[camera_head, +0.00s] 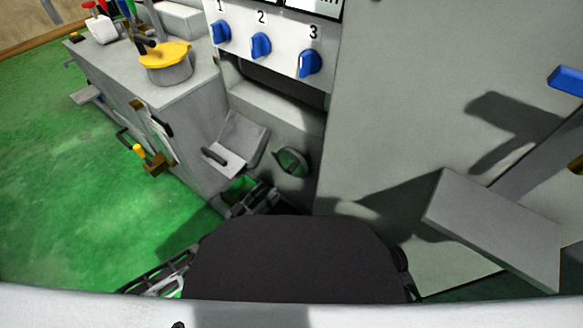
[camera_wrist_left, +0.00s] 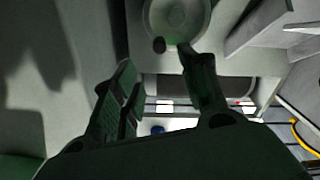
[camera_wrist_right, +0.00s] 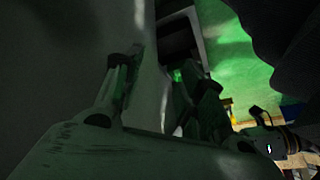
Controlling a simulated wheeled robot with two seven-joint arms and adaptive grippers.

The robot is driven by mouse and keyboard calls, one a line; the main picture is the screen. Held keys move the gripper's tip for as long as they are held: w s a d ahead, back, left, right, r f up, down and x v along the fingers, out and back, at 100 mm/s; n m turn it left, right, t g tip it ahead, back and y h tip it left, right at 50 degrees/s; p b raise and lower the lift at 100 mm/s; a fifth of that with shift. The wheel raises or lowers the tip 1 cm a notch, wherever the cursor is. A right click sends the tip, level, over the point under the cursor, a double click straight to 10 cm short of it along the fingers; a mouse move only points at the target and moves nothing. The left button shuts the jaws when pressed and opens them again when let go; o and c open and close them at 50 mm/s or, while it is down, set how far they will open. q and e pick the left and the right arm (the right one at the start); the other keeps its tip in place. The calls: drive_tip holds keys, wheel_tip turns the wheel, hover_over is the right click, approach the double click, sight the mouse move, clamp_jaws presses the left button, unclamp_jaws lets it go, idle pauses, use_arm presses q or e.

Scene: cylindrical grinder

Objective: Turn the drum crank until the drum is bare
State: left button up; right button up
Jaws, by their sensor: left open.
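A round disc with a small dark knob, which looks like the crank, sits low on the machine front in the head view (camera_head: 291,162). My right gripper (camera_wrist_right: 158,62) looks open and empty beside a pale wall. I cannot make out the drum's covering.
Blue knobs (camera_head: 261,45) numbered 1, 2 and 3 stand on a panel above. A grey bench (camera_head: 190,95) carries a yellow-topped cylinder (camera_head: 166,58). A grey tray with a dark handle (camera_head: 236,140) is left of the disc. Green floor (camera_head: 60,170) is clear at left.

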sight(288, 171)
use_arm(q)
drive_tip(key=b+x, duration=0.3)
drive_tip(key=x, duration=0.8)
drive_tip(key=shift+w+d+b, duration=0.15)
drive_tip(key=shift+w+b, duration=0.15)
drive_tip(key=shift+b, duration=0.1)
drive_tip(key=shift+x, duration=1.1)
use_arm(e)
wheel_tip(288, 171, down, 6)
drive_tip(key=a+t+y, duration=0.1)
drive_tip(key=shift+f+m, duration=0.2)
drive_tip(key=shift+m, duration=0.1)
drive_tip(key=shift+w+a+r, duration=0.1)
drive_tip(key=shift+w, duration=0.2)
use_arm(q)
drive_tip(key=shift+c, duration=1.1)
drive_tip(key=c, duration=0.7)
clamp_jaws()
use_arm(e)
drive_tip(key=shift+s, duration=0.1)
